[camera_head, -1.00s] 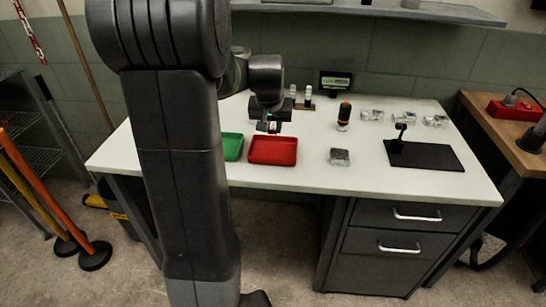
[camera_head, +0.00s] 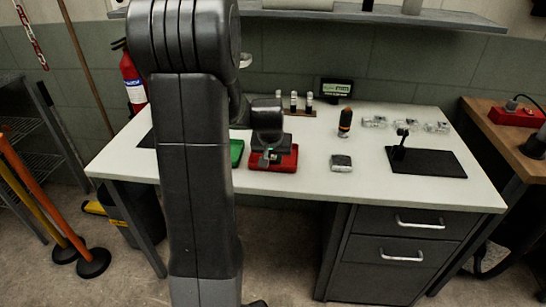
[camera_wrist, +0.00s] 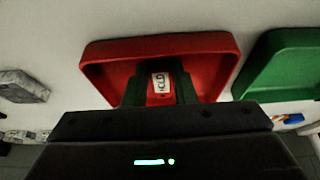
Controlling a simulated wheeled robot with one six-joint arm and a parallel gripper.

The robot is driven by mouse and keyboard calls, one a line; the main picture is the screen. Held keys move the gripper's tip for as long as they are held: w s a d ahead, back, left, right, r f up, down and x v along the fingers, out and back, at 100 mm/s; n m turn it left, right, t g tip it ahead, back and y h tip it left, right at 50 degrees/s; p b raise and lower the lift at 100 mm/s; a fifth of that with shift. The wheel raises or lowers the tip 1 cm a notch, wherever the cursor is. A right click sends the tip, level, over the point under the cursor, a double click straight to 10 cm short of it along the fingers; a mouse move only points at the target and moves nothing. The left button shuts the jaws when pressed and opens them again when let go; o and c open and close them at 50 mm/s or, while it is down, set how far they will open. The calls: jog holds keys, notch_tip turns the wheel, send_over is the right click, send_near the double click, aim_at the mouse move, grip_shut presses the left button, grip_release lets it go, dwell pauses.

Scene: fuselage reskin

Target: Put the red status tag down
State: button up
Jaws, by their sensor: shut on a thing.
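My gripper (camera_head: 268,155) is over the red tray (camera_head: 288,163) on the white table. In the wrist view, the two dark fingers of my gripper (camera_wrist: 160,88) are shut on the red status tag (camera_wrist: 160,98), a small red piece with a white label bearing dark letters. The label faces the camera. The red tray (camera_wrist: 103,59) lies behind and below the tag there. I cannot tell whether the tag touches the tray floor. In the head view the tag is too small and covered to make out clearly.
A green tray (camera_head: 237,152) stands just left of the red tray, partly hidden by my arm. A grey block (camera_head: 341,163) lies to the right. A dark mat (camera_head: 425,162) with a small stand is farther right. The white table (camera_head: 320,183) is clear along its front.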

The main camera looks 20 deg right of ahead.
jog(key=o, duration=1)
jog(key=shift+c, duration=0.2)
jog(key=shift+s+r, duration=0.1)
jog(key=shift+r, duration=0.5)
jog(key=p+v, duration=0.1)
jog(key=v, duration=1)
jog(key=shift+p, duration=0.3)
jog(key=shift+a, duration=0.1)
